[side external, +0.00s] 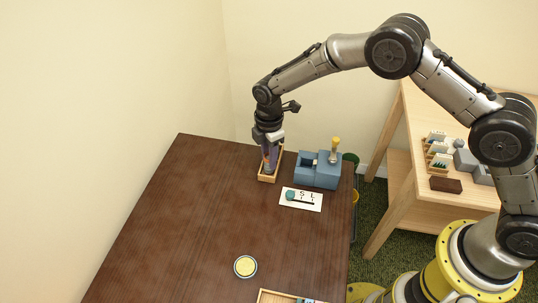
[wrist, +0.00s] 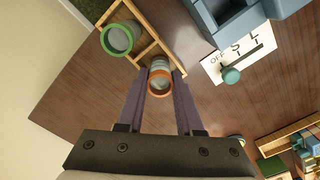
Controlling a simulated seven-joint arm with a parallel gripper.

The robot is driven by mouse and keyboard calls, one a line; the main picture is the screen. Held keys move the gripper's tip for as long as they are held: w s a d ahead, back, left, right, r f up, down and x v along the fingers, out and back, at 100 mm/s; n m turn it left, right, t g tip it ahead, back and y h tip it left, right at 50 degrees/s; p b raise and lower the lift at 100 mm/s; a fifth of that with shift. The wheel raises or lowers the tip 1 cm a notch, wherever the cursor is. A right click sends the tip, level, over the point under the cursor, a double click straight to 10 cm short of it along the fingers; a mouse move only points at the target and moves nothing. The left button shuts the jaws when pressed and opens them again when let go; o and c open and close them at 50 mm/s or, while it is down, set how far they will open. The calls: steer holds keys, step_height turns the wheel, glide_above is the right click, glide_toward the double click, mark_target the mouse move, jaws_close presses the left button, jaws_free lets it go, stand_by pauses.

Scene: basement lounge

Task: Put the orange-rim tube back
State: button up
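The orange-rim tube (wrist: 160,82) is between my gripper's two purple fingers (wrist: 161,88) in the wrist view, and both fingers appear to touch its sides. The wooden rack (wrist: 178,54) has divided compartments. The orange-rim tube is at its near end; I cannot tell whether its base is seated in that compartment or held just above it. A green-rim tube (wrist: 118,39) stands at the rack's left side in the wrist view. In the side view my gripper (side external: 268,160) points down over the rack (side external: 268,179) and partly hides the tubes.
A blue device (side external: 316,176) with a yellow-topped lever stands right of the rack. A white label plate (side external: 313,200) with a teal knob lies in front of it. A round yellow disc (side external: 245,266) lies farther forward. A wooden tray (side external: 265,297) is at the front edge. The table's left is clear.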

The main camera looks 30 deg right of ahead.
steer(key=o, duration=0.4)
steer(key=shift+o, duration=0.2)
step_height(320, 180, up, 12)
steer(key=shift+r, duration=0.2)
steer(key=shift+r, duration=0.1)
steer(key=s+d+r+m+t, duration=0.1)
steer(key=s+d+r+m, duration=0.3)
steer(key=s+d+r, duration=0.3)
steer(key=s+d+r+m+t, duration=0.2)
steer(key=s+d+r+m, duration=0.4)
steer(key=r, duration=0.4)
steer(key=s+d+f+m+t, duration=0.1)
steer(key=s+d+m, duration=0.2)
steer(key=s, duration=0.7)
steer(key=s+d+m+t, duration=0.1)
steer(key=s+m, duration=0.4)
steer(key=s, duration=0.5)
steer(key=shift+s+d+f+t, duration=0.2)
steer(key=shift+d+f+t, duration=0.15)
steer(key=shift+d, duration=0.55)
